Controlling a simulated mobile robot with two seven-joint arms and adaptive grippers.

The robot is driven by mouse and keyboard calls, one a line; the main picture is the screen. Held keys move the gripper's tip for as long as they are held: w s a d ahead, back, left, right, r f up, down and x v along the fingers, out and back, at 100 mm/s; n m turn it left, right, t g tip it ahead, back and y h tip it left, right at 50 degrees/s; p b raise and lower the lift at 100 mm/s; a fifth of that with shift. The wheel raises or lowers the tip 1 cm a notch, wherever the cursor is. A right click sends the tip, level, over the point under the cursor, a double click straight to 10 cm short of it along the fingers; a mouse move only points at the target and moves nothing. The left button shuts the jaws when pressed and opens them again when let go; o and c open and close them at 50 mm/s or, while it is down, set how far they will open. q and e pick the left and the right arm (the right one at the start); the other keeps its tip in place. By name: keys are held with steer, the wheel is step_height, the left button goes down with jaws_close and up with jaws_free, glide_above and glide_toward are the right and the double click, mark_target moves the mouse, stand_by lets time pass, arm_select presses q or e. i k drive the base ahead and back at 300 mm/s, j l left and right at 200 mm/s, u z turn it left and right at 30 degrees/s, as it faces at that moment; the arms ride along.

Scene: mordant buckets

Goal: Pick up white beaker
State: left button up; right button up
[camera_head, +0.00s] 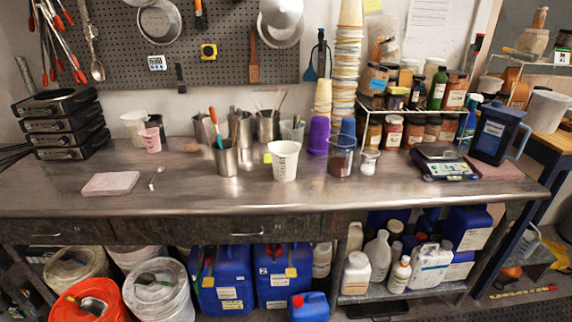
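A white beaker (285,163) with dark markings on its side stands upright near the middle of the steel workbench (215,198). A second white cup-like vessel (134,128) stands farther back on the left, partly behind a small pink cup (151,142). Neither of my grippers shows in the head view, so nothing is seen touching the white beaker.
Steel cups with tools (226,161) stand close left of the beaker; a glass beaker with brown contents (341,158) stands to its right. A digital scale (445,165) and jar rack (405,102) are farther right.

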mark_target(285, 163)
steer(key=i+j+z, duration=0.1)
steer(key=j, duration=0.2)
steer(key=i+j, duration=0.2)
steer(key=j, duration=0.15)
steer(key=i+j+z, duration=0.15)
steer(key=j, duration=0.2)
steer(key=i+j+z, duration=0.1)
steer(key=j, duration=0.25)
steer(key=i+j, duration=0.1)
steer(key=j, duration=0.25)
steer(key=i+z, duration=0.05)
